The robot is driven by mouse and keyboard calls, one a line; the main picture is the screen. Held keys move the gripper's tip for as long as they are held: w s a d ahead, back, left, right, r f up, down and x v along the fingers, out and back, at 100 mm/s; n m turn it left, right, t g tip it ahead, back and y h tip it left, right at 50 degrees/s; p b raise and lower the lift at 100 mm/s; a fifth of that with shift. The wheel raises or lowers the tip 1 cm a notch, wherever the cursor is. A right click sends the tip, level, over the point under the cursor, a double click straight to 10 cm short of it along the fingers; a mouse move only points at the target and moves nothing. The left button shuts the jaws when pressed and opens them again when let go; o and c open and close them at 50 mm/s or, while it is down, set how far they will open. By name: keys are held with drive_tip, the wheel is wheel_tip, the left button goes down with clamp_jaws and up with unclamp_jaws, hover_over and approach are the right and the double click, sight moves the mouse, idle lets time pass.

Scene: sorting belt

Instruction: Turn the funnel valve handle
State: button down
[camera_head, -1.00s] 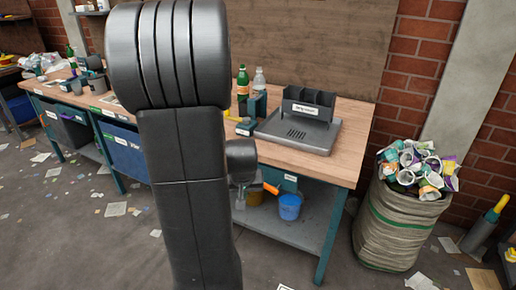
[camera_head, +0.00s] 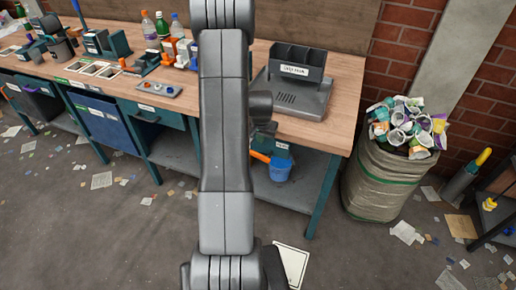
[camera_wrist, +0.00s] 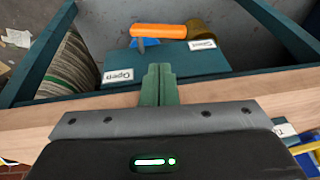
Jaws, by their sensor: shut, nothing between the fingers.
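The orange valve handle (camera_wrist: 160,31) lies crosswise in the wrist view, beside a brass-coloured cylinder (camera_wrist: 208,38). A teal panel with an "Open" label (camera_wrist: 118,76) and a "Closed" label (camera_wrist: 203,44) is just below it in the picture. In the head view the handle (camera_head: 260,157) shows under the bench, partly behind my arm. My gripper (camera_wrist: 158,75) is shut and empty, its green fingers together. In the wrist view its tips overlap the teal panel and point towards the handle, apart from it. The head view does not show the fingers clearly.
The wooden bench edge (camera_wrist: 285,90) runs close under my gripper, with teal legs at both sides. A blue bucket (camera_head: 281,169) hangs or stands below the handle. A grey tray unit (camera_head: 290,98) is on the bench. A full waste sack (camera_head: 385,185) stands to the right.

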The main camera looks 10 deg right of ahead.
drive_tip(key=shift+s+a+p+x, duration=0.1)
drive_tip(key=shift+a+p+x, duration=0.1)
drive_tip(key=shift+x, duration=1.25)
drive_tip(key=shift+s+a+p+x, duration=0.1)
drive_tip(key=shift+a+p+x, duration=0.15)
drive_tip(key=shift+x, duration=1.15)
drive_tip(key=shift+s+a+p+x, duration=0.1)
drive_tip(key=shift+a+p+x, duration=0.1)
drive_tip(key=shift+x, duration=1.25)
drive_tip(key=shift+f, duration=0.15)
drive_tip(key=shift+w+a+f+b, duration=0.1)
drive_tip(key=shift+a+f+b, duration=0.2)
drive_tip(key=shift+b, duration=0.75)
drive_tip(key=a+f+b, duration=0.1)
drive_tip(key=b, duration=0.4)
drive_tip(key=shift+w, duration=0.4)
wheel_tip(320, 180, up, 5)
drive_tip(key=p, duration=0.2)
hover_over(257, 153)
drive_tip(key=a, duration=0.1)
drive_tip(key=s+a+r, duration=0.1)
drive_tip(key=a+r, duration=0.2)
drive_tip(key=r, duration=0.5)
drive_tip(key=shift+s+a+r+b, duration=0.15)
drive_tip(key=shift+s+r+b, duration=0.15)
drive_tip(key=shift+s+b, duration=0.1)
